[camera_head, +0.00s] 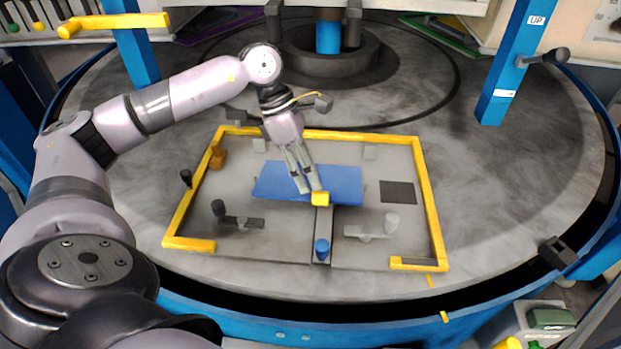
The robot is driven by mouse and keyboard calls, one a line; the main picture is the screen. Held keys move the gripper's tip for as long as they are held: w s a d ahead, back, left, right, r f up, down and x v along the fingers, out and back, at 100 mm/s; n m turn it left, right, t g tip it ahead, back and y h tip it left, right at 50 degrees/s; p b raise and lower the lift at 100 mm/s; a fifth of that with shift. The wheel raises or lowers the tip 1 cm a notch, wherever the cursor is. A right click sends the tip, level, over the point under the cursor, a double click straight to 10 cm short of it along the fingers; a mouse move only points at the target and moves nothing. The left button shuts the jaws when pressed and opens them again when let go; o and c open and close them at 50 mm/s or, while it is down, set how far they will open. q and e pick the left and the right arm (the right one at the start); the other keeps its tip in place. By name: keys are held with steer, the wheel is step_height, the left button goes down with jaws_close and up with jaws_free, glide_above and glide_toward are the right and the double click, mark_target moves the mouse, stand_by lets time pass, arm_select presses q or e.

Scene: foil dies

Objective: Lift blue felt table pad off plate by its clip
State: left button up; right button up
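The blue felt pad (345,183) lies flat on the grey plate (280,232) inside a yellow frame. A yellow clip (320,199) sits at the pad's front edge, right of its middle. My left gripper (310,189) reaches down from behind over the pad, its two slim fingers close together. The fingertips are right at the clip's back side and overlap it in this view. I cannot tell whether they hold it. The fingers hide part of the pad's middle. My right gripper is out of view.
A yellow frame (432,205) borders the plate. Dark and light toggle clamps (240,221) (372,231) stand in front of the pad. A dark bar with a blue knob (321,249) runs forward from the clip. A dark square (398,192) lies right. Blue posts (508,75) rise behind.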

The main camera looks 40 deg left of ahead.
mark_target(316, 192)
arm_select(q)
steer(key=shift+p+x, duration=0.55)
steer(key=shift+x, duration=1.45)
steer(key=shift+s+a, duration=0.1)
steer(key=shift+s, duration=0.05)
steer(key=shift+c, duration=0.4)
jaws_close()
